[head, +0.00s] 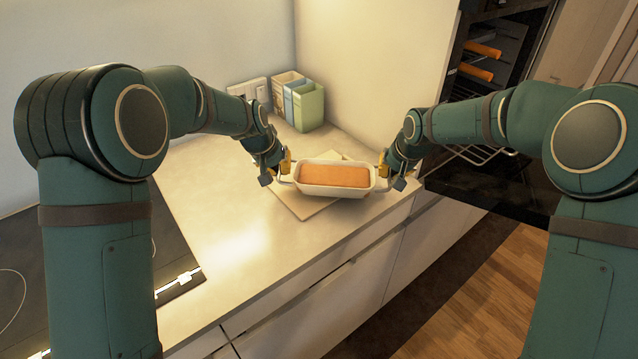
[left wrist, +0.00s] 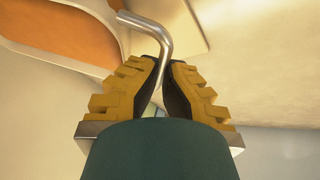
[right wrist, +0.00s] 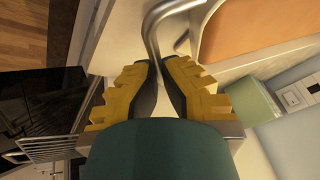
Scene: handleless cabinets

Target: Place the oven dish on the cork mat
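The oven dish (head: 335,189) is a white rectangular dish with an orange-brown filling and a metal handle at each end. It is over the cork mat (head: 301,207), a pale tan square on the worktop, and hides much of it. I cannot tell whether the dish touches the mat or is just above it. My left gripper (head: 282,169) is shut on the dish's left handle (left wrist: 150,25). My right gripper (head: 387,171) is shut on its right handle (right wrist: 155,25). The dish looks about level.
Several canisters (head: 308,106) stand in the back corner by a wall socket (head: 248,89). A dark hob (head: 110,260) lies at the left. A wire rack (head: 475,155) juts from the tall dark unit at the right. The worktop in front of the hob's right side is clear.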

